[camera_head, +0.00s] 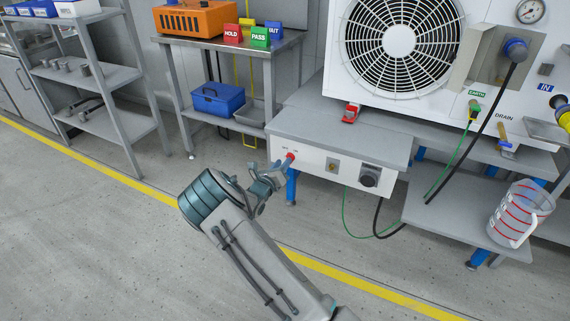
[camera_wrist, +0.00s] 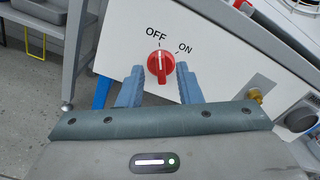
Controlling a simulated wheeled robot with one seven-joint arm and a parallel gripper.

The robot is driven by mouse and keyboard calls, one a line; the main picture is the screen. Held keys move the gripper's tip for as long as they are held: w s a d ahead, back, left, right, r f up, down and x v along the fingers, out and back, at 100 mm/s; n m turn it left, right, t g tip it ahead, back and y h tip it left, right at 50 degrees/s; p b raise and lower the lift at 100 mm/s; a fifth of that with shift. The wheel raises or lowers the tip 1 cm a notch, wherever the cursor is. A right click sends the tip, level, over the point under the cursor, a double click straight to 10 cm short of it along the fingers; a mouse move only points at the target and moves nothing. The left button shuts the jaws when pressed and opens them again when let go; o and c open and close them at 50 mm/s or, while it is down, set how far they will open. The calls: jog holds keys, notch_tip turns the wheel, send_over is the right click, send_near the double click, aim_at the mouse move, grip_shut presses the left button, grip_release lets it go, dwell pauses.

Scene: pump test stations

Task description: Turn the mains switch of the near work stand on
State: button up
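The mains switch is a red rotary knob (camera_wrist: 161,65) on the white front panel (camera_wrist: 215,60) of the near work stand. Its white pointer line points up at the OFF mark; the ON mark is to the upper right. In the head view the red knob (camera_head: 290,156) shows small at the panel's left end. My gripper (camera_wrist: 160,82) is open, with one blue-grey finger on each side of the knob. I see gaps between the fingers and the knob in the wrist view. In the head view my gripper (camera_head: 276,172) is right at the panel.
A brass fitting (camera_head: 332,166) and a dark round connector (camera_head: 369,177) sit right of the switch on the panel. A green cable (camera_head: 346,215) hangs below. A fan unit (camera_head: 400,42) stands behind. A shelf table (camera_head: 215,42) is at left; the floor in front is clear.

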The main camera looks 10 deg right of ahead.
jog(key=shift+x, duration=1.45)
grip_shut()
jog(key=shift+m, duration=0.4)
jog(key=m, duration=0.3)
jog(key=m+b, duration=0.1)
jog(key=m, duration=0.7)
jog(key=shift+s+d, duration=0.3)
jog(key=shift+d, duration=0.05)
